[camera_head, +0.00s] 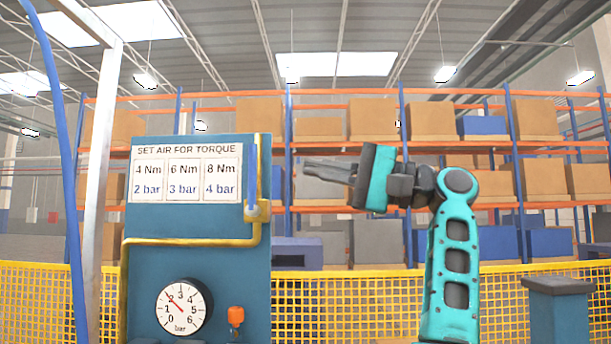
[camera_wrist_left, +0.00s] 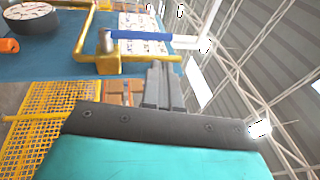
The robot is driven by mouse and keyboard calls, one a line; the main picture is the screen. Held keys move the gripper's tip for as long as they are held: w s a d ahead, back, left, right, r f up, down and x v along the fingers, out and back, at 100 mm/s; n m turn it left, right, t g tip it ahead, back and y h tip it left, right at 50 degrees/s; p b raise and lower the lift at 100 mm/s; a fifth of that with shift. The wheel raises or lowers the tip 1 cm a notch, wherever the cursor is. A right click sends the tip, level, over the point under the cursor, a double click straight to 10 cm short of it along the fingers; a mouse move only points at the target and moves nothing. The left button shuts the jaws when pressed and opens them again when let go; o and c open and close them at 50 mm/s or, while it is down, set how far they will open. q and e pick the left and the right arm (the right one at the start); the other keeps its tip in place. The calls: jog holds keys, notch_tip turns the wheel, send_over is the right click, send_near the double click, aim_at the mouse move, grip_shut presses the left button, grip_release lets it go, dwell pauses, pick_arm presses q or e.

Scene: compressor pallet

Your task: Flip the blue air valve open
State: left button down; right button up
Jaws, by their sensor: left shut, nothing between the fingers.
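The blue air valve handle (camera_head: 252,182) stands upright near the right edge of the blue panel. It runs alongside the vertical yellow pipe, with its pivot at the brass-coloured valve body (camera_head: 257,211). In the left wrist view the handle (camera_wrist_left: 150,36) lies across the top, beyond the fingertips. My left gripper (camera_head: 306,168) is shut and empty, to the right of the handle, its fingers pointing left toward the panel. Its closed fingers also show in the left wrist view (camera_wrist_left: 158,72), apart from the handle in the picture. My right gripper is not in view.
The panel (camera_head: 200,275) carries a torque chart (camera_head: 187,173), a pressure gauge (camera_head: 181,307) with its needle near 2 bar, and an orange knob (camera_head: 236,316). A blue hose (camera_head: 62,140) hangs at the left. Yellow mesh fencing (camera_head: 340,300) and loaded shelves stand behind.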

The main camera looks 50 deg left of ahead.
pick_arm(q)
jog(key=w+d, duration=0.3)
jog(key=d, duration=0.2)
jog(key=shift+w+d+r+p, duration=0.2)
jog(key=shift+w+d+p, duration=0.15)
jog(key=shift+p, duration=0.05)
dwell(0.3)
